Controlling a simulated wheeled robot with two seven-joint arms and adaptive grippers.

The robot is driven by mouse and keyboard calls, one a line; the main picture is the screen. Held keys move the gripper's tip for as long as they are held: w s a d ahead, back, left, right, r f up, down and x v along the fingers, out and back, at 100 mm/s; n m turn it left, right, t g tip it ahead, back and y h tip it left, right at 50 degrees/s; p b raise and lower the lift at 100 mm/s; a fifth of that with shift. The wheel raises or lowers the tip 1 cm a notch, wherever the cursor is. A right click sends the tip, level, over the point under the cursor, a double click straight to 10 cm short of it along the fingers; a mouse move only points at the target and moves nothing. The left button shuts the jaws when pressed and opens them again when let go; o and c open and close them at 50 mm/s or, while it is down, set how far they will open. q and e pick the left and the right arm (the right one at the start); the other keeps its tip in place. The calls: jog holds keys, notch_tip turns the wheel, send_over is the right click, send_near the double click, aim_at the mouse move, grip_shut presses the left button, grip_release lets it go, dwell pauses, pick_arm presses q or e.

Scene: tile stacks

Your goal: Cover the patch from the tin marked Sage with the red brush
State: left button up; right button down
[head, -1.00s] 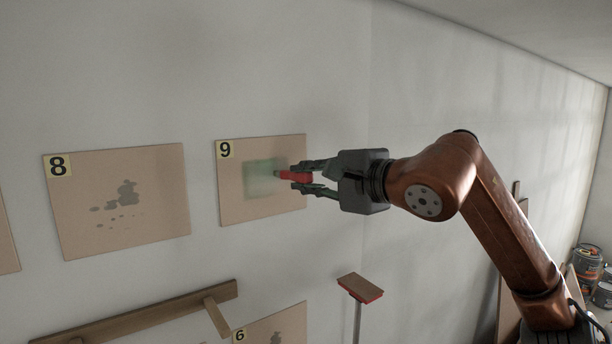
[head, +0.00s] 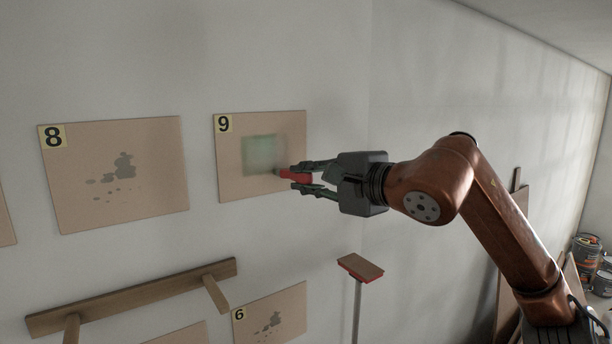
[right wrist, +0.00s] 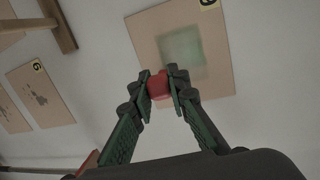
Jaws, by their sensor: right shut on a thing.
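My right gripper (head: 302,177) is shut on the red brush (head: 296,176), in front of the lower right part of board 9 (head: 289,129). The brush's red part also shows between the fingers in the right wrist view (right wrist: 157,86); its bristle end is mostly hidden there. A translucent green painted patch (head: 262,152) covers the middle of board 9, and it shows in the right wrist view (right wrist: 184,52) beyond the brush. I cannot tell whether the brush touches the board. No tin marked Sage is readable. My left gripper is not in view.
Board 8 (head: 150,190) with dark blotches hangs to the left. Board 6 (head: 293,299) hangs below, near a wooden rail (head: 130,298). Several tins (head: 585,247) stand at far right.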

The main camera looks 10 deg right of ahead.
jog(key=shift+r+p, duration=2.85)
jog(key=shift+r, duration=1.65)
jog(key=shift+f+b, duration=3.05)
jog(key=shift+f, duration=1.5)
jog(key=shift+v, duration=0.8)
jog(key=v, duration=0.1)
jog(key=b+v, duration=0.1)
jog(key=v, duration=0.3)
jog(key=shift+s+a+f+b, duration=0.25)
jog(key=shift+s+f+b, duration=0.1)
jog(key=shift+f, duration=0.1)
jog(key=shift+w, duration=0.1)
